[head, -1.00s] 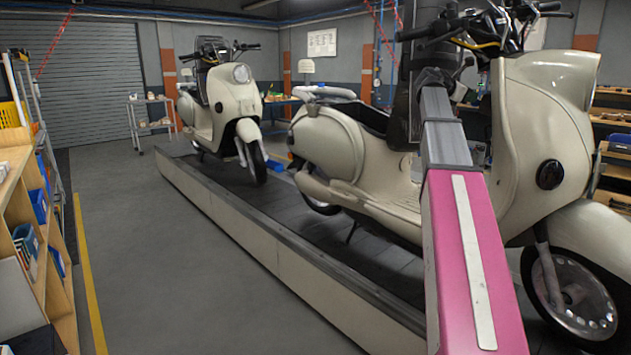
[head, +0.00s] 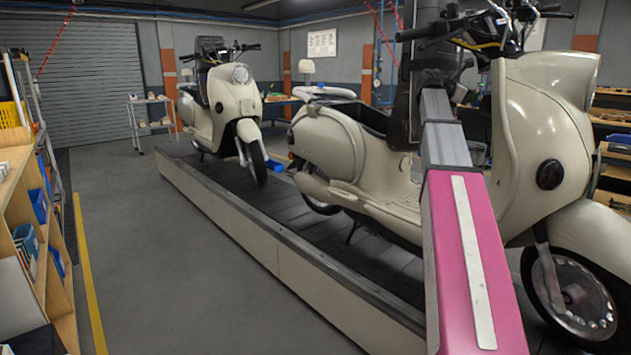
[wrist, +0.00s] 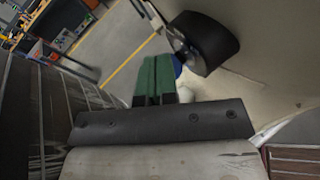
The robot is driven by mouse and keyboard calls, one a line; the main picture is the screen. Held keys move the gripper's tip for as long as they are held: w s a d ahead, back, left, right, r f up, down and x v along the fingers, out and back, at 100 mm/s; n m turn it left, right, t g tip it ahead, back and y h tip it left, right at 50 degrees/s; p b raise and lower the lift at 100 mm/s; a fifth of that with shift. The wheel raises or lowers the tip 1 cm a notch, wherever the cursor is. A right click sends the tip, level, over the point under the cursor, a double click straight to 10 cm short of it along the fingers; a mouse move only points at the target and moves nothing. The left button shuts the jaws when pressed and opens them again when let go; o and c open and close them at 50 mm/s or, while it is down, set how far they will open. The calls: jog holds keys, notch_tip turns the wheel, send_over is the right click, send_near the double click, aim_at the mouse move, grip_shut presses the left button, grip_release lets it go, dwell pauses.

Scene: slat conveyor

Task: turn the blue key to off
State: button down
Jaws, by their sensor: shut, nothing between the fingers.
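My gripper (wrist: 156,64) shows in the wrist view as two green fingers, shut together and empty. A small blue piece (wrist: 177,66), which looks like part of the blue key, shows just right of the fingertips and is mostly hidden behind them. I cannot tell whether the fingers touch it or which way the key is turned. In the head view my arm reaches up to the near cream scooter (head: 545,110), around its seat and front panel; the gripper and key are hidden there.
A black rounded part (wrist: 208,42) with a metal disc sits close to the right of the fingers. The scooter stands on the slat conveyor (head: 290,215), with a second scooter (head: 232,100) behind it. A shelf (head: 20,190) stands at left; the grey floor between is clear.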

jog(key=shift+f, duration=0.6)
jog(key=r+v, duration=0.1)
jog(key=v, duration=0.7)
jog(key=shift+r, duration=0.25)
dwell(0.5)
